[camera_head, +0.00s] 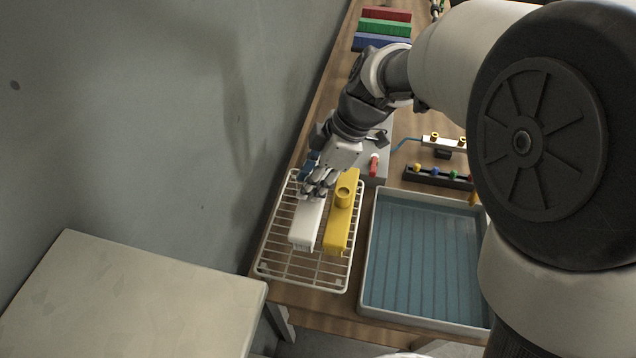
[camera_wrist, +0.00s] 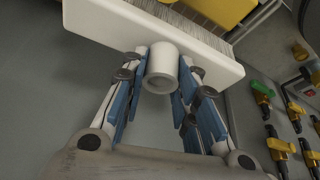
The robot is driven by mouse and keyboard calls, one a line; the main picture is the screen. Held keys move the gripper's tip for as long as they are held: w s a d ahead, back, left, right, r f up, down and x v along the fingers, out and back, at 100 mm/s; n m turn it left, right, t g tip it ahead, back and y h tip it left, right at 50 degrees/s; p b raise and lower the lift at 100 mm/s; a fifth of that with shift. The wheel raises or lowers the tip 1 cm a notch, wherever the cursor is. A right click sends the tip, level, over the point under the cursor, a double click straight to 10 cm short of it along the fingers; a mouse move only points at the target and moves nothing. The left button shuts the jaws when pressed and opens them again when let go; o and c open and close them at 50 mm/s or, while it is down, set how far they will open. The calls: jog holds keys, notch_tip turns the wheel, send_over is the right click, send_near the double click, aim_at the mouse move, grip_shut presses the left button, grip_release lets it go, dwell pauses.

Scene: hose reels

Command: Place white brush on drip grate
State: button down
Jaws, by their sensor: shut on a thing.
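The white brush (camera_head: 307,225) is at the white wire drip grate (camera_head: 272,262), lying lengthwise beside the yellow brush (camera_head: 340,222). In the head view I cannot tell whether it rests on the wires or hangs just above them. My gripper (camera_head: 319,185) is over the far end of the white brush. In the wrist view my gripper (camera_wrist: 160,85) is shut on the round white socket of the white brush (camera_wrist: 105,25), with a finger on each side. Its bristles show along the far edge. The yellow brush also shows in the wrist view (camera_wrist: 222,8).
A blue ribbed basin (camera_head: 425,262) stands right of the grate. Behind it are a dark rack with coloured knobs (camera_head: 437,177) and a grey box with a red handle (camera_head: 374,165). Red, green and blue blocks (camera_head: 384,28) lie at the far end. A wall is close on the left.

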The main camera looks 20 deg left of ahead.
jog(key=shift+f+b, duration=0.65)
jog(key=shift+f, duration=2.1)
jog(key=shift+f, duration=0.15)
jog(key=c, duration=1.3)
grip_release()
jog(key=shift+r, duration=0.25)
jog(key=p+v, duration=0.2)
jog(key=v, duration=1)
jog(key=shift+f+p, duration=0.1)
jog(key=shift+p, duration=0.3)
jog(key=shift+d, duration=0.15)
